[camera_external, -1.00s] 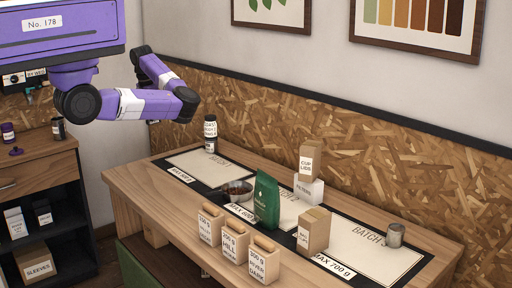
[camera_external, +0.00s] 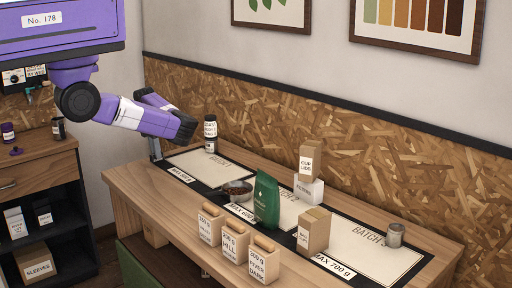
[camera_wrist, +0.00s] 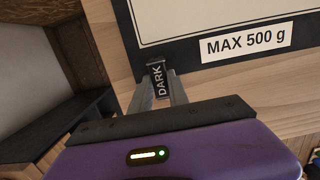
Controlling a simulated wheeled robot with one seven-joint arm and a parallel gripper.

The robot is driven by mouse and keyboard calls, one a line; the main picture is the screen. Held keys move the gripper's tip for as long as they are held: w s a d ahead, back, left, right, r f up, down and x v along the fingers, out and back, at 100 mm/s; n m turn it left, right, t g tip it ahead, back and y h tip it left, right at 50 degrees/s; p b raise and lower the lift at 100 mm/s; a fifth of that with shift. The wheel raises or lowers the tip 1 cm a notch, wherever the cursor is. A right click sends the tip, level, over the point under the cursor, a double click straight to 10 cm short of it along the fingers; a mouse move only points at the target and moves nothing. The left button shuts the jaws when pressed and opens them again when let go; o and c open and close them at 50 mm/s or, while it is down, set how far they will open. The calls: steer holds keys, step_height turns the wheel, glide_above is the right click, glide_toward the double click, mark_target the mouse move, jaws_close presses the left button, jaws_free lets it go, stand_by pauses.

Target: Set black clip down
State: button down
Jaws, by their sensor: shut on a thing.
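The black clip (camera_wrist: 157,79), lettered DARK in white, is between the fingertips of my gripper (camera_wrist: 160,88) in the wrist view. The gripper is shut on it. The clip's far end is at the dark border of the mat (camera_wrist: 188,55), close to the table's left edge. I cannot tell whether the clip touches the surface. In the external view my gripper (camera_external: 155,148) points down at the far left end of the table (camera_external: 150,200). The clip cannot be made out there.
A MAX 500 g label (camera_wrist: 246,42) lies on the mat's border. A dark-capped bottle (camera_external: 210,135) stands near the gripper. A bowl of beans (camera_external: 237,190), a green bag (camera_external: 267,200) and several boxes stand farther right. The first mat panel (camera_external: 205,165) is clear.

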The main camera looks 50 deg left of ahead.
mark_target(153, 155)
steer(key=shift+f, duration=0.75)
steer(key=shift+f, duration=0.1)
steer(key=shift+f, duration=0.1)
steer(key=c, duration=1.3)
jaws_free()
steer(key=shift+o, duration=0.2)
step_height(153, 155, up, 12)
steer(key=s+b, duration=0.1)
steer(key=shift+s, duration=0.25)
